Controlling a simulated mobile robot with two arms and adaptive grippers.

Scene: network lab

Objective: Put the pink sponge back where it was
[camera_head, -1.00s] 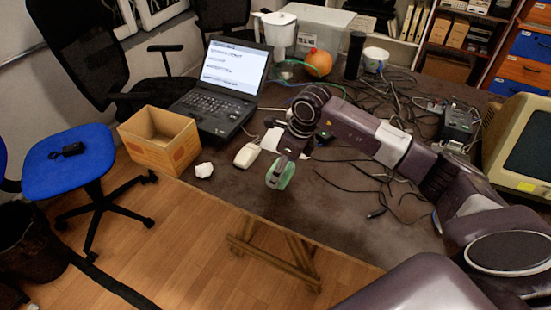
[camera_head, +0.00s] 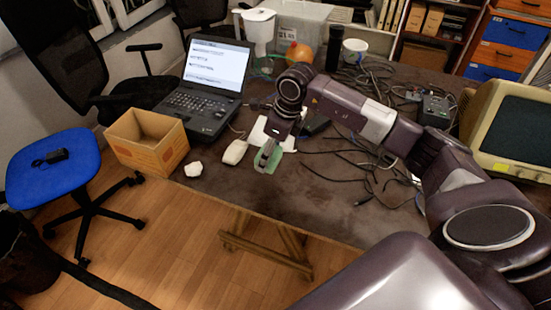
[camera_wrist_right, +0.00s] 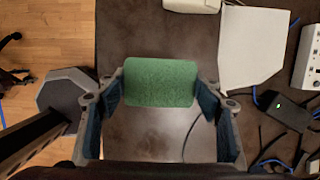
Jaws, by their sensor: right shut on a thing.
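No pink sponge shows; the sponge in view is green. The green sponge (camera_head: 269,160) is between the fingers of my right gripper (camera_head: 267,153), which is shut on it above the dark table (camera_head: 230,192), close to the front edge. In the right wrist view the green sponge (camera_wrist_right: 160,82) spans the gap between both fingers of the right gripper (camera_wrist_right: 163,92), with table surface around it. My left gripper is in neither view.
A laptop (camera_head: 207,90) stands behind, and cables (camera_head: 352,165) cover the right.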

